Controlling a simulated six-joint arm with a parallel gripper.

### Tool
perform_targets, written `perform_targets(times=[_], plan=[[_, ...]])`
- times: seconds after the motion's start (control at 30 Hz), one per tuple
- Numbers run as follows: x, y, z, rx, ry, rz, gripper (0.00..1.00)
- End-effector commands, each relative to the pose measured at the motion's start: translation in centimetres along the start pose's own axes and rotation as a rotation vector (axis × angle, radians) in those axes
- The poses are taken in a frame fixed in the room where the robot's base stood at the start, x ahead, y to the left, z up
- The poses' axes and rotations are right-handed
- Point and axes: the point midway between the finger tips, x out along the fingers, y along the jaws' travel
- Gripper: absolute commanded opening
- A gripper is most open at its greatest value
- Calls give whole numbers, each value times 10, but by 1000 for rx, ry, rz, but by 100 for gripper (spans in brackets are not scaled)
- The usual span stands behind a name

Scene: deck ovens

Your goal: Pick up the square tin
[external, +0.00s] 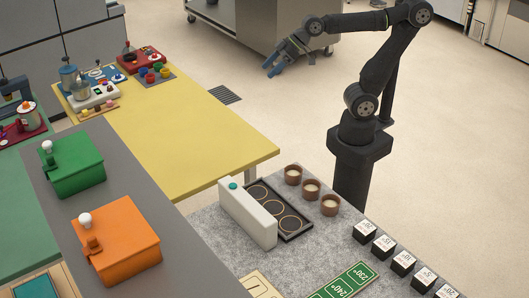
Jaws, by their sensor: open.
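My gripper (272,69) is at the top middle of the external view, at the end of my raised black arm. Its bluish fingers are open and empty, over the floor and well apart from the tables. I cannot make out a thing that is clearly a square tin. A dark rectangular tray (306,236) with three round places lies on the grey speckled table (205,218), beside a white upright box (247,214) with a teal knob. Three brown round cups (311,189) with pale contents stand in a row behind the tray.
Black labelled cubes (403,263) and a green number board (344,281) are at lower right. Green (73,165) and orange (122,243) boxes stand on a grey surface at left. A yellow table (190,135) carries small appliances at its far end; its near part is clear.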

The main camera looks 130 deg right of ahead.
Motion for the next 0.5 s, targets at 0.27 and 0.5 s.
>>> perform_targets(times=[0.27, 0.5], plan=[[34, -42, -116, -76, 113, -108, 80], [81, -151, -72, -409, -28, -300, 80]])
